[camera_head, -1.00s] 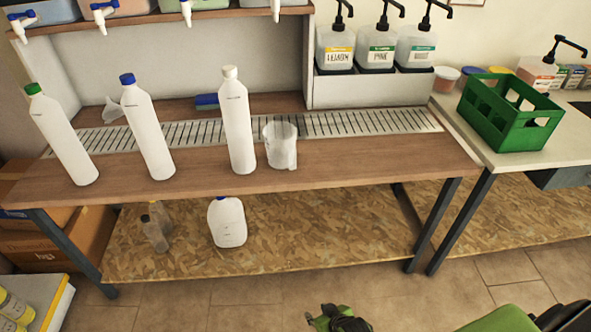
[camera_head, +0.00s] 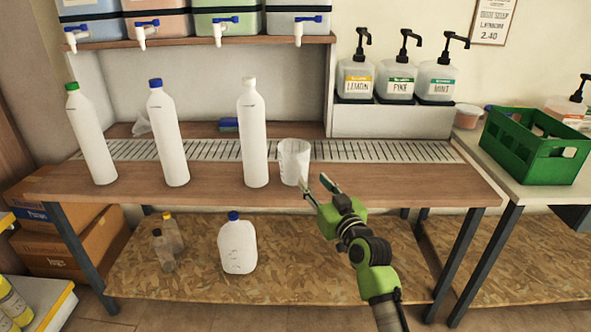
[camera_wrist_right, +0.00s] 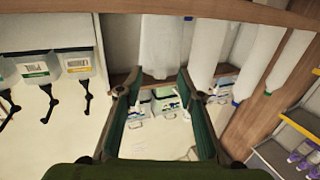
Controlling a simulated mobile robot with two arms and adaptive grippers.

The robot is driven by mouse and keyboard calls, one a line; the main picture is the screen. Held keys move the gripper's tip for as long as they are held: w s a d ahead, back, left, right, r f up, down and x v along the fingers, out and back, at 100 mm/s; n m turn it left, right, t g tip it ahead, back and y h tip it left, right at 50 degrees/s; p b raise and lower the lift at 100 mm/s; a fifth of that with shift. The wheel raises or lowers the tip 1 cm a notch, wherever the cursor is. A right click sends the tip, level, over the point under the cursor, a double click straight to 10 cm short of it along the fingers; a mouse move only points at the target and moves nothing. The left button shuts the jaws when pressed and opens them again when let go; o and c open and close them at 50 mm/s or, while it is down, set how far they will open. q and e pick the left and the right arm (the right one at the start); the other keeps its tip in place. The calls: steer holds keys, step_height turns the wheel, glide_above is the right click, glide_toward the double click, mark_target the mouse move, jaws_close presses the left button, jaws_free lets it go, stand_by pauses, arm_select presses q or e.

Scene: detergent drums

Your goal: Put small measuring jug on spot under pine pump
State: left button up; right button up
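A translucent white measuring jug (camera_head: 294,160) stands upright on the wooden bench top, right of the tall white bottles. The pine pump (camera_head: 397,82), with a green label, is the middle of the pump bottles on a white ledge. Below it the slotted drip grating (camera_head: 390,151) is bare; no separate spot mark shows. My right gripper (camera_head: 318,188) is open and empty near the bench's front edge, just right of and in front of the jug. In the right wrist view the picture is upside down, and the jug (camera_wrist_right: 160,45) appears beyond the spread fingers. My left gripper is not in view.
Tall white bottles (camera_head: 253,140) stand left of the jug, the nearest close beside it. A green crate (camera_head: 535,147) sits on the right-hand counter. A white canister (camera_head: 238,247) stands on the lower shelf. The bench top right of the jug is clear.

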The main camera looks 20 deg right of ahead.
mark_target(305, 172)
steer(key=shift+w+a, duration=0.2)
steer(key=shift+w, duration=1.25)
steer(key=shift+w+a+b, duration=0.15)
steer(key=shift+w+b, duration=0.2)
steer(key=shift+w, duration=0.75)
steer(key=shift+w+a+b, duration=0.15)
steer(key=shift+w+b, duration=0.15)
steer(key=shift+w, duration=0.75)
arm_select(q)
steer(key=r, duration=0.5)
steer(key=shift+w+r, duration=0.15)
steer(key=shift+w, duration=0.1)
arm_select(e)
jaws_close()
